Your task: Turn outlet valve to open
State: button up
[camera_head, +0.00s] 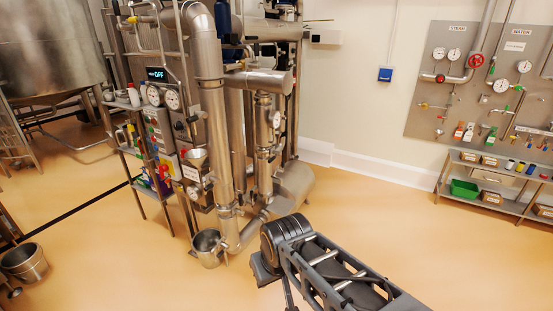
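A steel processing unit with a vertical pipe (209,110) stands left of centre. A small steel funnel (195,158) sits at the front of its panel, with a white label (191,173) just below. Small fittings (194,192) show under the label. I cannot tell which part is the outlet valve or how its handle is turned. A steel bucket (207,252) is at the foot of the vertical pipe. My dark arm reaches in from the bottom right, its joint housing right of the bucket and apart from the unit. My gripper does not show.
The panel has a display reading OFF (157,74) and round gauges (172,100). A large tank (50,50) and another bucket (24,262) stand at left. A wall board (428,105) and shelves (511,204) are at right. The floor between is clear.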

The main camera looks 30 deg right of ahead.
aim_at(278, 153)
jog(key=z, duration=0.6)
jog(key=i, duration=2.05)
jog(key=u, duration=0.35)
